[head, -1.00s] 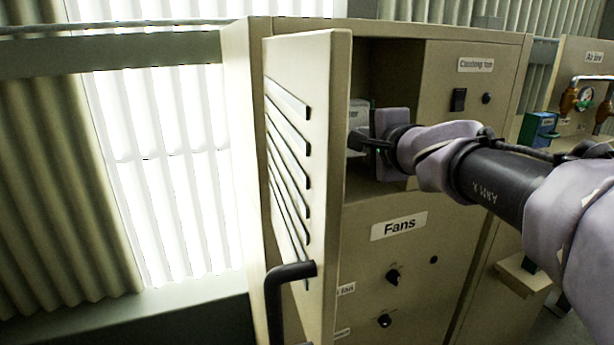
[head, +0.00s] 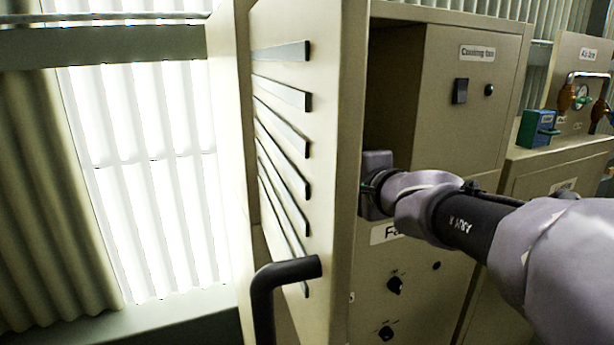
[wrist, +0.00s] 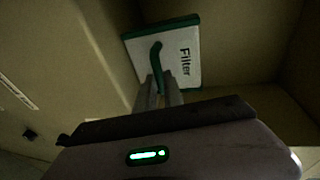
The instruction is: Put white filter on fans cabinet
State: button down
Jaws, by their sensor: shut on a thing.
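The filter (wrist: 183,70) is a white panel with a green rim, a green handle (wrist: 156,58) and the word "Filter". My gripper (wrist: 159,84) is shut on the handle in the wrist view. Tan cabinet walls surround the filter there; I cannot tell whether it touches them. In the head view, the open slotted door hides the filter and my fingertips. The fans cabinet (head: 460,200) is tan, with an open dark compartment (head: 393,95) behind the door. My wrist is in front of the lower part of the opening and partly covers the "Fans" label (head: 384,233).
The slotted cabinet door (head: 325,200) with a black bar handle (head: 285,272) stands open, just left of my gripper. Knobs (head: 395,285) and a black switch (head: 460,91) protrude from the cabinet face. Another cabinet with valves (head: 575,95) stands to the right.

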jog(key=c, duration=1.5)
grip_release()
jog(key=shift+w+f, duration=0.15)
jog(key=shift+w, duration=0.05)
jog(key=shift+o, duration=0.2)
jog(key=shift+s, duration=0.1)
jog(key=p+v, duration=0.1)
jog(key=v, duration=1.1)
